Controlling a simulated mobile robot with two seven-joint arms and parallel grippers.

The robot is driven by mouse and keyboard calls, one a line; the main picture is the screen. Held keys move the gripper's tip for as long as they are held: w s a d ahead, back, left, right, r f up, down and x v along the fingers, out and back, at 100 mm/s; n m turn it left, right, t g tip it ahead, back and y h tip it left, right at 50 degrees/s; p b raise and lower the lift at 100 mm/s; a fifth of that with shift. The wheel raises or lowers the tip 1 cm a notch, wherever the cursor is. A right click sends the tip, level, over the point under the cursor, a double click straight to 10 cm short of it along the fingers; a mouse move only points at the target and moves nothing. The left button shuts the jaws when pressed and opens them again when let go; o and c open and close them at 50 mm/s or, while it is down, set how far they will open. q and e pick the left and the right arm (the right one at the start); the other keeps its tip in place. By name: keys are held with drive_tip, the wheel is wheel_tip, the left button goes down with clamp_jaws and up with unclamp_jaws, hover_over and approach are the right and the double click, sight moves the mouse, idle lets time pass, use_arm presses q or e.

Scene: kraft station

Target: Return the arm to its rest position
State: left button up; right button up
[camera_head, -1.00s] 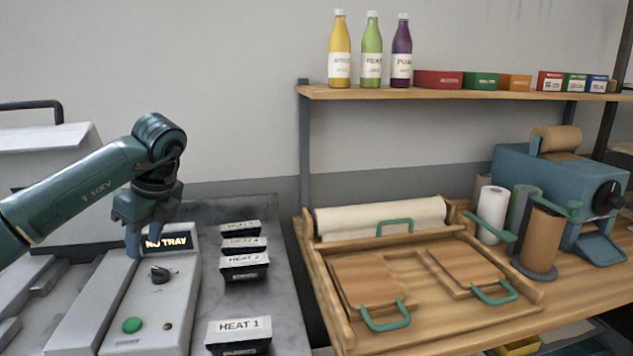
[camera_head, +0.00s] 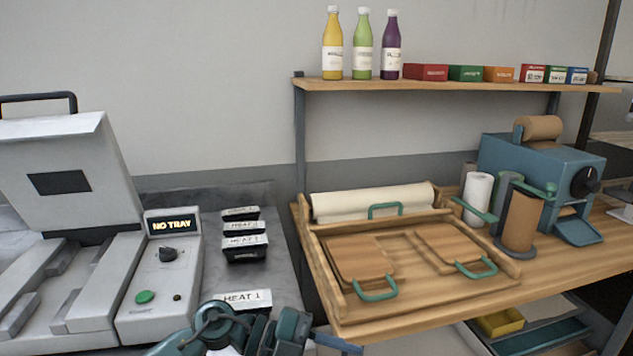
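My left arm is folded low at the bottom edge of the head view. Its dark teal gripper (camera_head: 335,343) points right, with a blue finger showing at the frame edge. It is in front of the HEAT 1 box (camera_head: 242,300) and hides that box's lower part. I cannot tell whether the gripper is open or shut, and I see nothing held in it. My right gripper is not in view.
The grey machine (camera_head: 160,285) has a raised lid and a NO TRAY display. Several black HEAT boxes (camera_head: 244,247) stand beside it. A wooden tray (camera_head: 400,325) with green-handled boards lies right, below a shelf (camera_head: 430,86) of bottles and small boxes.

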use_arm(q)
drive_tip(key=s+a+f+n+t+y, duration=0.3)
drive_tip(key=a+f+n+t+y, duration=0.75)
drive_tip(key=n+t, duration=1.05)
drive_tip(key=s+a+f+n+g+y, duration=0.1)
drive_tip(key=s+a+f+n+g, duration=0.4)
drive_tip(key=s+f, duration=0.5)
drive_tip(key=a+g, duration=0.2)
drive_tip(key=g, duration=0.1)
drive_tip(key=shift+f+n, duration=0.4)
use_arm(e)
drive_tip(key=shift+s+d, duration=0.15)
use_arm(q)
drive_tip(key=shift+s, duration=0.1)
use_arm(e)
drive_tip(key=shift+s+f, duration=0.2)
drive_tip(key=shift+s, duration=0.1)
